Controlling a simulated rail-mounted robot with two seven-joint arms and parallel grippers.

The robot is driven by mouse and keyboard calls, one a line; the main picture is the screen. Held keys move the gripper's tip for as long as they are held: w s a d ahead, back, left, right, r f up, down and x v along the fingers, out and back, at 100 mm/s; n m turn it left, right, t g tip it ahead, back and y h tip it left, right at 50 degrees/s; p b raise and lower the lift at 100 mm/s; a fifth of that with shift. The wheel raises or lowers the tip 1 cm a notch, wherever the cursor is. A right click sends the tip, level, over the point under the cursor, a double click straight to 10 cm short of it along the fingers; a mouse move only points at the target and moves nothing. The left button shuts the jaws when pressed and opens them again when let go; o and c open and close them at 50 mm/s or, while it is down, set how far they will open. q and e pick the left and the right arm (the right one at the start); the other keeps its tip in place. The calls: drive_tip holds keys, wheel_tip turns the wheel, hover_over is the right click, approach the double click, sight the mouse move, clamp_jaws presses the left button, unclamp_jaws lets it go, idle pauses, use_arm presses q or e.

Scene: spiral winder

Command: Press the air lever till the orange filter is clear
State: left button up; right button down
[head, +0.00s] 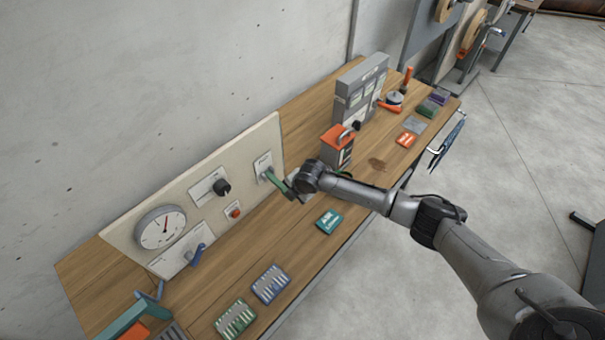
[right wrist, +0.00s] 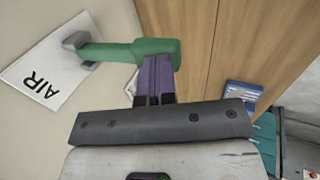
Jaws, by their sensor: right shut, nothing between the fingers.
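The green air lever (head: 276,181) sticks out from the panel on the wall side of the bench, beside a white plate. In the right wrist view the green lever (right wrist: 130,50) lies across the top, next to a white label (right wrist: 42,80) reading AIR. My right gripper (head: 291,190) is at the lever's outer end. Its shut purple fingers (right wrist: 156,75) are at the thick end of the lever; whether they touch cannot be told. An orange-topped box (head: 338,145) stands on the bench beyond the lever; I cannot tell whether it is the orange filter. My left gripper is not in view.
The panel (head: 225,150) also carries a gauge (head: 161,227), a black knob (head: 222,187), an orange button (head: 235,212) and a blue lever (head: 196,254). A grey cabinet (head: 352,95) stands farther back. Flat boxes lie along the bench front; bare wood lies between them.

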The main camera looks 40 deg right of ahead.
use_arm(q)
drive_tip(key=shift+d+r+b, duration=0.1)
drive_tip(key=shift+b, duration=0.45)
use_arm(e)
drive_tip(key=v, duration=1)
drive_tip(key=shift+w+r, duration=0.15)
drive_tip(key=shift+r, duration=0.3)
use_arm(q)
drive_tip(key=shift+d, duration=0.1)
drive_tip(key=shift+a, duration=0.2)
